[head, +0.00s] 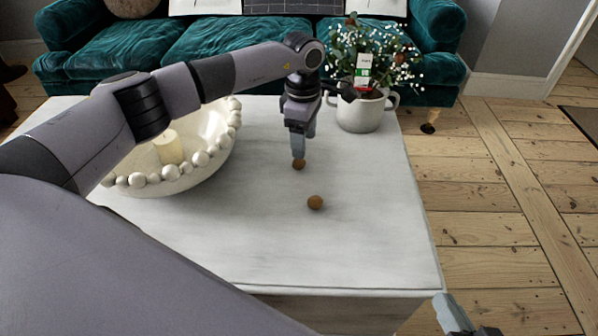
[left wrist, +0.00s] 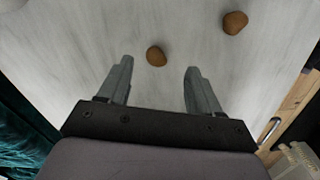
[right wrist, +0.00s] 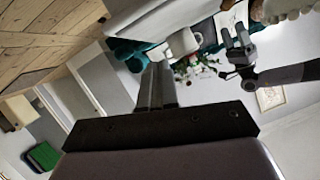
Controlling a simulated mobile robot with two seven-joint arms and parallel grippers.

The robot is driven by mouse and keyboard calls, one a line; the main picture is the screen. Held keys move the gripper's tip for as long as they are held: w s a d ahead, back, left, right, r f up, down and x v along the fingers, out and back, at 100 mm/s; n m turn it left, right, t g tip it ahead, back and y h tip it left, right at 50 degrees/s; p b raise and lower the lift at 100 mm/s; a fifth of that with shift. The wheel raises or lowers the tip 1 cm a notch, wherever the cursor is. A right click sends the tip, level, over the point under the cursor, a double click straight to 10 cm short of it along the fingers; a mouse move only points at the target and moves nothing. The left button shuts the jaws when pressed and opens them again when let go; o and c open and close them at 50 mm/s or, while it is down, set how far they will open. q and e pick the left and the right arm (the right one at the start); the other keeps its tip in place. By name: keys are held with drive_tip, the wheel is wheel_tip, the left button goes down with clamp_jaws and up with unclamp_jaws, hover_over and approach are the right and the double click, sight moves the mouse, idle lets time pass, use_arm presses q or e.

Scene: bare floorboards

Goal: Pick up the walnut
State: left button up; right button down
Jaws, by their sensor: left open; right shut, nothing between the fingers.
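Two brown walnuts lie on the white table. One walnut (head: 299,164) is right under my left gripper (head: 298,152); the other walnut (head: 315,202) lies nearer the front. In the left wrist view, one walnut (left wrist: 156,56) shows just ahead of and between the open fingertips of my left gripper (left wrist: 156,64), with nothing held. The other walnut (left wrist: 235,22) is off to the upper right there. My right gripper (head: 458,318) is low at the bottom right of the head view, beyond the table edge. In the right wrist view its fingers (right wrist: 156,72) are together and empty.
A white beaded bowl (head: 205,175) with a candle (head: 168,147) stands on the left of the table (head: 370,235). A potted plant in a white pot (head: 362,112) stands at the back right. A teal sofa (head: 190,48) is behind. The table's front right is clear.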

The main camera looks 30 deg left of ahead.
sight(299, 163)
use_arm(q)
drive_tip(key=shift+a+f, duration=0.3)
drive_tip(key=shift+a, duration=0.1)
drive_tip(key=f+b, duration=0.1)
drive_tip(key=f, duration=0.1)
drive_tip(key=f+b, duration=0.2)
drive_tip(key=f, duration=0.1)
drive_tip(key=shift+a+f, duration=0.2)
drive_tip(key=shift+f, duration=0.45)
use_arm(e)
drive_tip(key=shift+d+f+n+t+h, duration=0.2)
drive_tip(key=shift+d+n+t+h, duration=0.1)
drive_tip(key=shift+d+n+t, duration=0.25)
drive_tip(key=shift+d, duration=0.1)
use_arm(q)
drive_tip(key=c, duration=1.1)
use_arm(e)
drive_tip(key=shift+s, duration=0.1)
